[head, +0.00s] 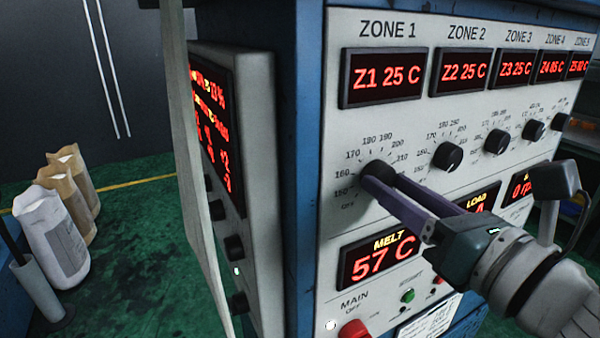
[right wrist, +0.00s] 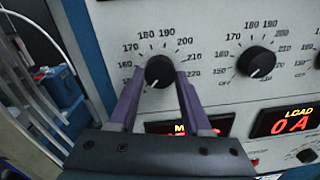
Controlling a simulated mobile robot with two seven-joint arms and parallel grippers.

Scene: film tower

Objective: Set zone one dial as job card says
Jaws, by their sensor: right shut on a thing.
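The zone 1 dial (head: 377,171) is a black round knob on the grey panel, under the ZONE 1 display (head: 384,77) reading "Z1 25 C". My right gripper (head: 381,181) reaches in from the lower right and is shut on this dial. In the right wrist view the dial (right wrist: 159,69) sits between the two purple fingertips (right wrist: 160,77), one on each side. Its white mark appears to point to the lower left, near the bottom of the scale. A white card (head: 431,319) with print too small to read is low on the panel. My left gripper is out of view.
The zone 2 dial (head: 447,156) and more dials run to the right. The MELT display (head: 380,258) reads 57 C, below my fingers. A red MAIN knob (head: 353,331) and a green button (head: 407,296) are lower. Sacks (head: 55,235) stand on the floor at left.

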